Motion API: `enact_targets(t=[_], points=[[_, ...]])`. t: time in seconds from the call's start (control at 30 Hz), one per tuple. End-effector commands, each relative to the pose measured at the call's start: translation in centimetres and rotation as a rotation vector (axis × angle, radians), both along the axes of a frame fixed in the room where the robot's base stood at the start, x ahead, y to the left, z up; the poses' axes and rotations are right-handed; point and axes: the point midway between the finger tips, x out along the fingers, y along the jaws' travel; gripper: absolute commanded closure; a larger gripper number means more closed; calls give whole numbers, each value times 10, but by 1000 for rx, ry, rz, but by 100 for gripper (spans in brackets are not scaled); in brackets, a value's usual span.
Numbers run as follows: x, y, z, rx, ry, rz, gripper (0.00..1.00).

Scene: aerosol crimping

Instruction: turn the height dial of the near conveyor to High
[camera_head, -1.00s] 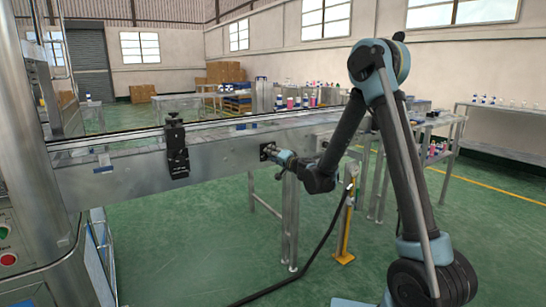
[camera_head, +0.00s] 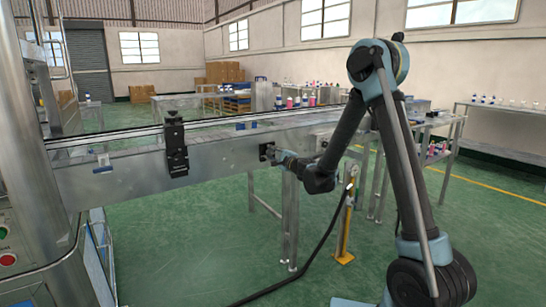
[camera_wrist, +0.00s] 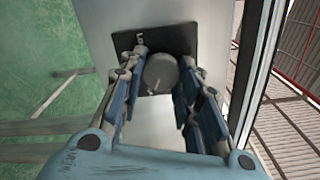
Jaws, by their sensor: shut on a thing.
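The height dial (camera_wrist: 161,74) is a round grey knob on a dark square plate (camera_wrist: 178,36) fixed to the side of the near conveyor (camera_head: 110,181). In the wrist view my gripper (camera_wrist: 160,82) has its two blue-padded fingers on either side of the knob, shut on it. Part of a white label, starting with "Lo", shows on the plate near the upper left finger; the rest of the lettering is hidden or too small to read. In the head view my gripper (camera_head: 278,156) reaches the plate from the right, and the dial itself is hidden.
A black bracket (camera_head: 175,148) is mounted on the conveyor side left of the dial. A yellow post (camera_head: 344,230) stands on the floor below my arm. A conveyor leg (camera_head: 290,225) is beneath the dial. Green floor in front is open.

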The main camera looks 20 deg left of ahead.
Motion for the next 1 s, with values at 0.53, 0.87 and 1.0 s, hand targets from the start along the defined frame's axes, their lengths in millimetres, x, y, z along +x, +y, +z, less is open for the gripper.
enact_targets(t=[0.53, 0.87, 1.0], points=[[-1, 1, 0, 106, 123, 2, 93], [-2, 2, 0, 106, 124, 4, 93], [-3, 2, 0, 106, 124, 5, 49]])
